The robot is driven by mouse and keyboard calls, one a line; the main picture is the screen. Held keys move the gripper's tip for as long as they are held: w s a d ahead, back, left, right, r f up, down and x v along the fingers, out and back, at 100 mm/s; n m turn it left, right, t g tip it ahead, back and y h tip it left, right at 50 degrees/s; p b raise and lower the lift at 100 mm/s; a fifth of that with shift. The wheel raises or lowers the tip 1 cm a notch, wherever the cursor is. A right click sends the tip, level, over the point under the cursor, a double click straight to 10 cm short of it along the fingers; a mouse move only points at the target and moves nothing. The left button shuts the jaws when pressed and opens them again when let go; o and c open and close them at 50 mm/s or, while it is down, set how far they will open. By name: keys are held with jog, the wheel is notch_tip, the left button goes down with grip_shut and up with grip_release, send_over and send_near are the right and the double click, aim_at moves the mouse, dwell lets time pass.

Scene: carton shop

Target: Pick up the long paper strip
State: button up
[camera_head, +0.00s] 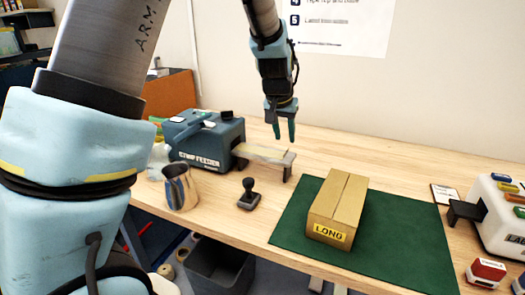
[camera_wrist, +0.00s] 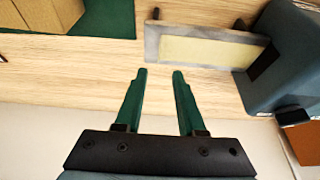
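A pale yellow paper strip (camera_head: 260,153) lies on the grey outfeed tray (camera_head: 288,163) of the strip feeder (camera_head: 207,140). In the wrist view the strip (camera_wrist: 205,51) lies flat along the tray (camera_wrist: 151,42), above and right of my fingertips. My gripper (camera_head: 284,138) is open and empty, pointing down near the tray's free end, apart from the strip. In the wrist view its two green fingers (camera_wrist: 160,73) are spread, with only table wood seen between their tips.
A brown carton labelled LONG (camera_head: 335,208) sits on a green mat (camera_head: 400,245). A black stamp (camera_head: 249,195) and a metal cup (camera_head: 180,187) stand in front of the feeder. A white label machine (camera_head: 500,215) is at right. The back of the table is clear.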

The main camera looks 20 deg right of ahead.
aim_at(287, 154)
jog(key=shift+s+p+x, duration=0.15)
jog(key=shift+p+x, duration=0.4)
jog(key=shift+x, duration=0.75)
jog(key=shift+s+p+x, duration=0.1)
jog(key=shift+p+x, duration=0.4)
jog(key=shift+x, duration=0.85)
jog(key=shift+c, duration=0.4)
grip_shut()
